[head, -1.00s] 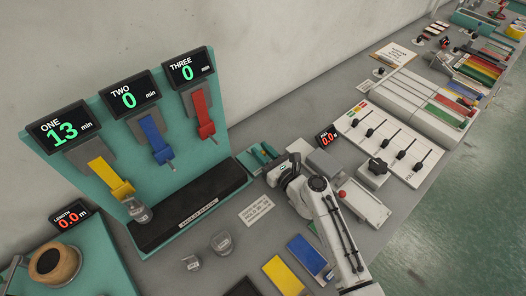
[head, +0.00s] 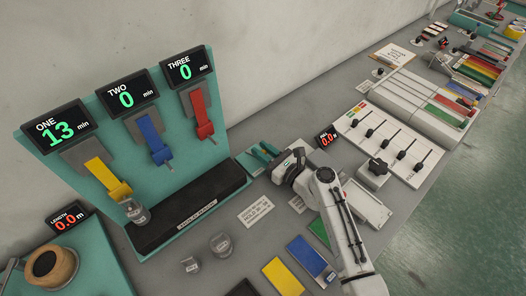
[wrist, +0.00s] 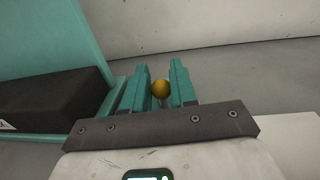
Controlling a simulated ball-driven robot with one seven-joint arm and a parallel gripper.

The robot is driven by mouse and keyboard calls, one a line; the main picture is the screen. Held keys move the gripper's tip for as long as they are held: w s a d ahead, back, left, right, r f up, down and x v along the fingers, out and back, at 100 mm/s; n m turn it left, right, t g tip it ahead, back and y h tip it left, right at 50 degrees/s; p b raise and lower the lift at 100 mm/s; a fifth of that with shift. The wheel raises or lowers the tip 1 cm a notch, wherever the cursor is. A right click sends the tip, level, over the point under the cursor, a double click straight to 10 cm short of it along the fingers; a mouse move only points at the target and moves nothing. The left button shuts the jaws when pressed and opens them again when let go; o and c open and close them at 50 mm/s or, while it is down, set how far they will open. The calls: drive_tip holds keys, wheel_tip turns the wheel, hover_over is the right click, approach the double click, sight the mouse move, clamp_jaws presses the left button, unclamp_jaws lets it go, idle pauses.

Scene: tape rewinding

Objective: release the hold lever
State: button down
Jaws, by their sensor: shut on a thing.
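My gripper (wrist: 160,86) has two teal fingers. In the wrist view they are closed on a small yellow-orange ball (wrist: 160,89), one finger on each side. The ball looks like a knob; any stem below it is hidden, so I cannot tell if it belongs to the hold lever. In the head view my gripper (head: 263,153) is low beside the right end of the teal stand (head: 222,128), and the ball cannot be made out there.
The stand carries yellow (head: 108,178), blue (head: 155,140) and red straps (head: 202,116) under displays reading 13, 0 and 0. A dark ledge (head: 190,207) runs along its foot. A printed card (head: 255,210) lies in front. A slider panel (head: 388,140) stands to the right.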

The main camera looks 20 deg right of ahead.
sight(264, 152)
drive_tip(key=c, duration=1.1)
unclamp_jaws()
drive_tip(key=shift+o, duration=0.2)
drive_tip(key=r, duration=0.1)
drive_tip(key=r+p, duration=0.1)
drive_tip(key=r, duration=0.2)
drive_tip(key=shift+s+p, duration=0.25)
drive_tip(key=shift+p, duration=0.05)
drive_tip(key=s+r+p, duration=0.1)
drive_tip(key=s+r, duration=0.8)
drive_tip(key=s, duration=0.4)
drive_tip(key=shift+s, duration=0.25)
